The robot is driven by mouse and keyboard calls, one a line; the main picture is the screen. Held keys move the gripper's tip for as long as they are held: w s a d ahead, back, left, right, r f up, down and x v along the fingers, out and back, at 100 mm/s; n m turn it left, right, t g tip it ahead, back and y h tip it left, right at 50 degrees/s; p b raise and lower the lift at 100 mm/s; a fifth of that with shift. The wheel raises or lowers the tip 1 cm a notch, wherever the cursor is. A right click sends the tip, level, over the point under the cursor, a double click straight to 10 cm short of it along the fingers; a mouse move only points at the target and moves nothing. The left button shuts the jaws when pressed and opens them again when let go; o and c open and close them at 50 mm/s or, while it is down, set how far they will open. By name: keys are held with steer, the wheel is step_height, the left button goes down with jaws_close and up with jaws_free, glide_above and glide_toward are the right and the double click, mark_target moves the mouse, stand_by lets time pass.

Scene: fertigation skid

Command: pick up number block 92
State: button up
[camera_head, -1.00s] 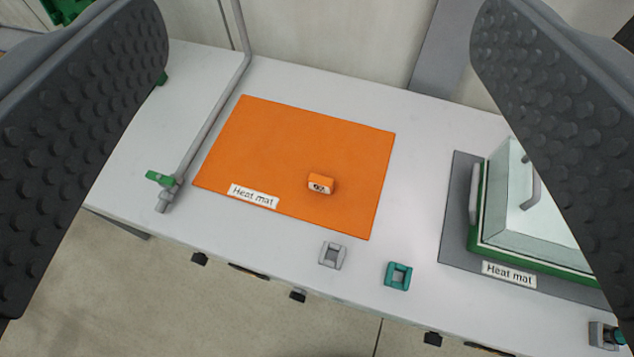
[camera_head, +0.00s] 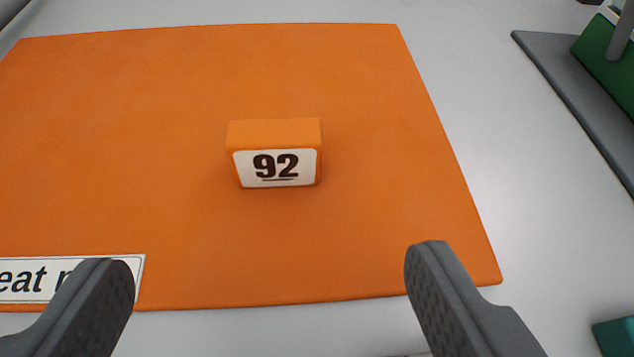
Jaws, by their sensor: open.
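Number block 92 (camera_head: 274,134) is a small orange block with a white front label reading "92". It sits upright on the orange heat mat (camera_head: 340,70), a little left of the picture's middle. My gripper (camera_head: 268,262) is open and empty. Its two dark grey fingers show at the lower left and lower right, with the block seen beyond and between them, apart from both. The left finger covers part of the mat's white label.
A grey mat (camera_head: 567,80) with a green-based item (camera_head: 605,50) lies at the upper right. A teal piece (camera_head: 615,337) shows at the lower right edge. The white bench (camera_head: 480,130) between the mats is clear.

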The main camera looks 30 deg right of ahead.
mark_target(275, 153)
steer(key=b+x, duration=0.2)
steer(key=x, duration=1.1)
steer(key=shift+w, duration=0.1)
steer(key=shift+c, duration=0.2)
steer(key=c, duration=1)
